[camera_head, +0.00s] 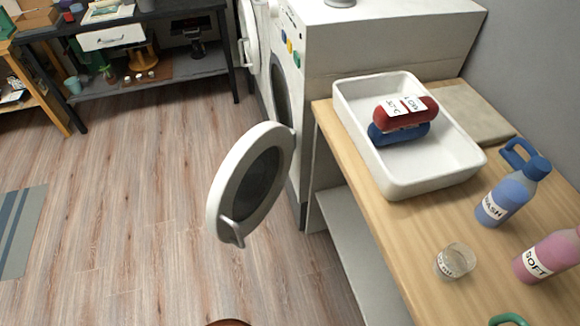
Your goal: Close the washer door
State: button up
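The white washer (385,45) stands at the top centre, its front facing left. Its round door (217,192), with a white rim and dark glass, stands open, swung out over the floor. The door's right edge is at the machine's front, and a pale handle (231,232) sits at its lower free end. Part of the dark drum opening (282,95) shows behind the door. My gripper is not in view, and nothing is seen touching the door.
A second round white door (249,30) stands open farther back. A wooden counter (400,235) on the right holds a white tray (412,185), bottles and a clear cup (455,262). A dark-framed desk (150,80) is at the back left.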

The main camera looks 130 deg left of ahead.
aim_at(249, 182)
jog(key=u, duration=4.3)
jog(key=i, duration=0.9)
jog(key=z, duration=0.05)
jog(key=k, duration=0.3)
jog(key=z, duration=1.95)
jog(key=k, duration=1.15)
jog(key=u, duration=0.15)
